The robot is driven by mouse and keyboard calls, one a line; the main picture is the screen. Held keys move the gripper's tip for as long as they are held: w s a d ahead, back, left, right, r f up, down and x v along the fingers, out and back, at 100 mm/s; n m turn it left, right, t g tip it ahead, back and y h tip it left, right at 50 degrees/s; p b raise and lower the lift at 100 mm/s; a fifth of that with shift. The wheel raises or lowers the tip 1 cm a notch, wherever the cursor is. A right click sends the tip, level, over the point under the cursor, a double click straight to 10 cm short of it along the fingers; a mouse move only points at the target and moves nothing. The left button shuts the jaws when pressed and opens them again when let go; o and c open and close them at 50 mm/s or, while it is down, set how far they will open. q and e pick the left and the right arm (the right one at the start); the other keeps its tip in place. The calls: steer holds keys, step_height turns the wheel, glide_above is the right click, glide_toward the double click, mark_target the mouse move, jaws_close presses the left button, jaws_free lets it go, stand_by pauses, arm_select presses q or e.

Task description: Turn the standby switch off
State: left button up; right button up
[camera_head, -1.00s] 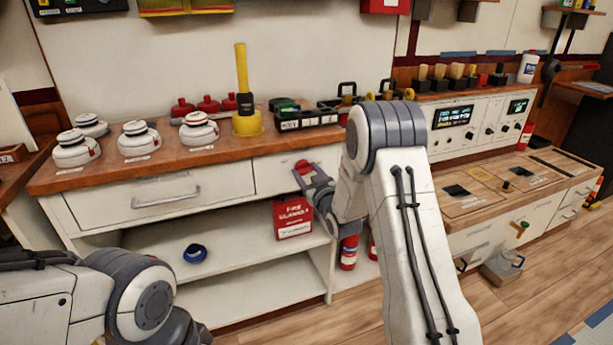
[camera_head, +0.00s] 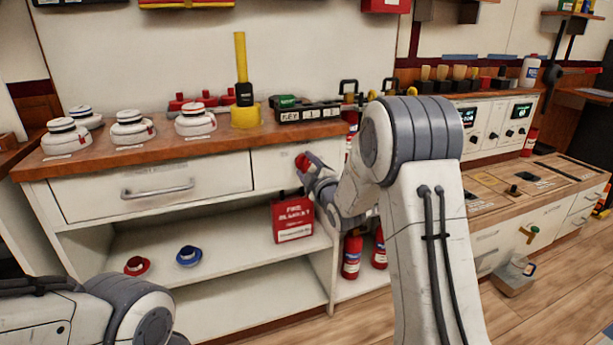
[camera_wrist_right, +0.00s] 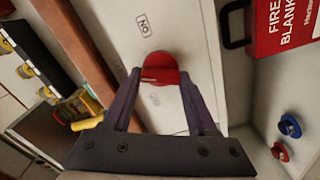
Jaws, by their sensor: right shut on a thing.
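A round red switch knob (camera_head: 302,162) sits on the white cabinet front, just below the counter edge. It also shows in the right wrist view (camera_wrist_right: 161,69), with an upside-down "ON" label (camera_wrist_right: 143,25) above it and a smaller, unreadable label (camera_wrist_right: 155,98) below. No standby lettering is readable. My right gripper (camera_head: 306,168) is shut on the knob, one finger on each side, and in the wrist view (camera_wrist_right: 160,82) its fingers partly cover the knob's edges. My left gripper is out of view; only part of the left arm shows.
Fire extinguishers (camera_head: 352,255) stand below right. The shelf holds a red item (camera_head: 137,265) and a blue item (camera_head: 188,255).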

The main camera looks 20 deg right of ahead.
steer(key=shift+a+f+n+b, duration=0.1)
steer(key=shift+f+n+b, duration=0.1)
steer(key=shift+n+b, duration=2.1)
steer(key=shift+n, duration=0.3)
steer(key=o, duration=1.4)
steer(key=shift+c, duration=0.2)
steer(key=shift+r, duration=0.1)
steer(key=s+p, duration=0.2)
steer(key=s, duration=0.8)
steer(key=shift+s+d, duration=0.2)
steer(key=shift+s, duration=0.1)
